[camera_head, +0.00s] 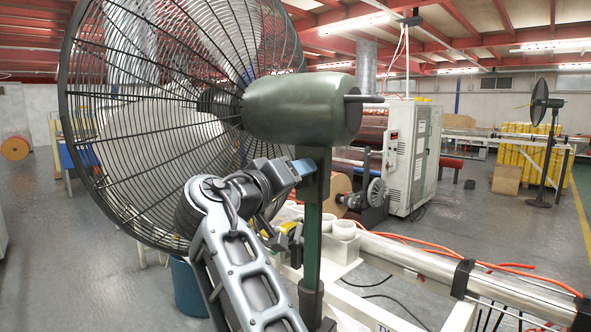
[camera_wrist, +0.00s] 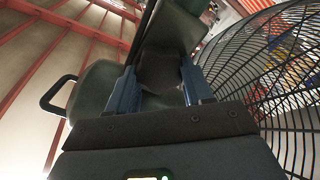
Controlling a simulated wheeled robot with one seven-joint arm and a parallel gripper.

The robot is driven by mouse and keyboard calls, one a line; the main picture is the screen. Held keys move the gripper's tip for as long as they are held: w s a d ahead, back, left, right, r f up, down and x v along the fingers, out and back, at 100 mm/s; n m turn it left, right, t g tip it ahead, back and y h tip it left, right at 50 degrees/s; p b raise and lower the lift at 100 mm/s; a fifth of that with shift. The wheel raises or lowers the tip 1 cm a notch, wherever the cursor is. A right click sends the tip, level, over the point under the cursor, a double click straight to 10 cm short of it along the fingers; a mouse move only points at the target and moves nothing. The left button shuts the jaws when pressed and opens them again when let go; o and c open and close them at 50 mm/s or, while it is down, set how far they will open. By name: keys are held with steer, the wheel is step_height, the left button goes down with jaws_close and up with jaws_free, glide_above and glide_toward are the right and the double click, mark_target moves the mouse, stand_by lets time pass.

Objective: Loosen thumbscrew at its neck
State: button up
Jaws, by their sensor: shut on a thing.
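A big pedestal fan stands close in front of me, with a dark wire cage (camera_head: 150,120), a green motor housing (camera_head: 300,108) and a green post (camera_head: 313,230). My gripper (camera_head: 303,167) is at the neck just below the housing, reaching in from the left. In the wrist view my gripper (camera_wrist: 158,74) has its two blue fingers on either side of a dark knob, the thumbscrew (camera_wrist: 160,68), and is shut on it. The housing also shows there (camera_wrist: 95,90), with the cage (camera_wrist: 285,80) at the right. In the head view the thumbscrew is hidden by the fingers and neck.
The cage stands close to my arm. A metal roller frame (camera_head: 420,265) with orange hose lies right of the post, and a blue bin (camera_head: 188,288) stands below the cage. A white cabinet (camera_head: 408,155) and a second fan (camera_head: 541,105) are further back. Floor at left is open.

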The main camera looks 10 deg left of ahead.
steer(key=shift+a+f+n+p, duration=0.1)
steer(key=shift+n+p, duration=1.6)
steer(key=shift+n, duration=1.5)
steer(key=o, duration=1)
steer(key=shift+o, duration=0.2)
steer(key=shift+a, duration=0.1)
steer(key=b+v, duration=0.1)
steer(key=v, duration=0.6)
steer(key=shift+s+b, duration=0.3)
steer(key=shift+b, duration=0.1)
steer(key=shift+a, duration=0.1)
steer(key=shift+f, duration=0.1)
